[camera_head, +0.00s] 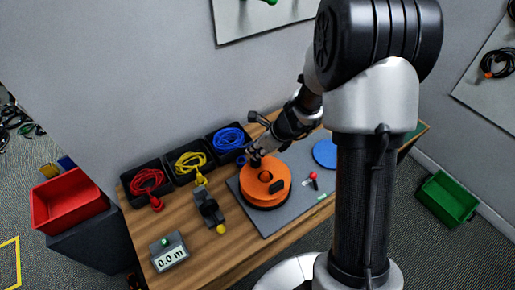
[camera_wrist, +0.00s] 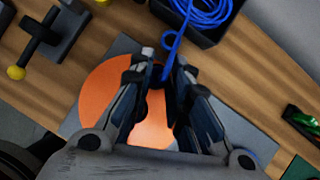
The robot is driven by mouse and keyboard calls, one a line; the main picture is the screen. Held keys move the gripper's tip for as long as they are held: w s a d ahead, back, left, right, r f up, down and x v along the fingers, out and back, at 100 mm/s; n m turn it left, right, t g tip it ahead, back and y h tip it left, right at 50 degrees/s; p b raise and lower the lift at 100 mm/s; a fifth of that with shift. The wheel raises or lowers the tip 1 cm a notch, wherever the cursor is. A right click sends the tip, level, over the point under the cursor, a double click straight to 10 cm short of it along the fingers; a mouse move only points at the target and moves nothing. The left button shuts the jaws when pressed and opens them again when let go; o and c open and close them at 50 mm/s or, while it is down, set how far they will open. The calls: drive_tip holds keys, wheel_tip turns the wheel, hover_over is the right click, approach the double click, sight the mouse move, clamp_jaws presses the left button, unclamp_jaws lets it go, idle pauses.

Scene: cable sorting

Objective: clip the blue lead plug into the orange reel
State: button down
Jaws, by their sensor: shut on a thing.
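The orange reel (camera_head: 266,192) sits on a grey mat (camera_head: 298,213) on the wooden bench. It also shows below my fingers in the wrist view (camera_wrist: 103,84). The blue lead (camera_head: 228,139) is coiled in the rightmost black bin, and its free end (camera_wrist: 169,55) runs to between my fingertips. My gripper (camera_head: 254,161) is over the back edge of the reel. In the wrist view my gripper (camera_wrist: 163,66) is shut on the blue lead's plug, which the fingertips mostly hide. I cannot tell whether the plug touches the reel.
Black bins hold a red lead (camera_head: 147,182) and a yellow lead (camera_head: 189,161). A black fixture (camera_head: 209,209) and a length display (camera_head: 169,253) stand left of the reel. A blue disc (camera_head: 325,153) and a small red-topped item (camera_head: 313,177) lie to its right.

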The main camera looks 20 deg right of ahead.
drive_tip(key=shift+f, duration=0.25)
idle(0.4)
drive_tip(key=c, duration=1.4)
unclamp_jaws()
drive_tip(key=shift+c, duration=0.2)
drive_tip(key=shift+r, duration=0.1)
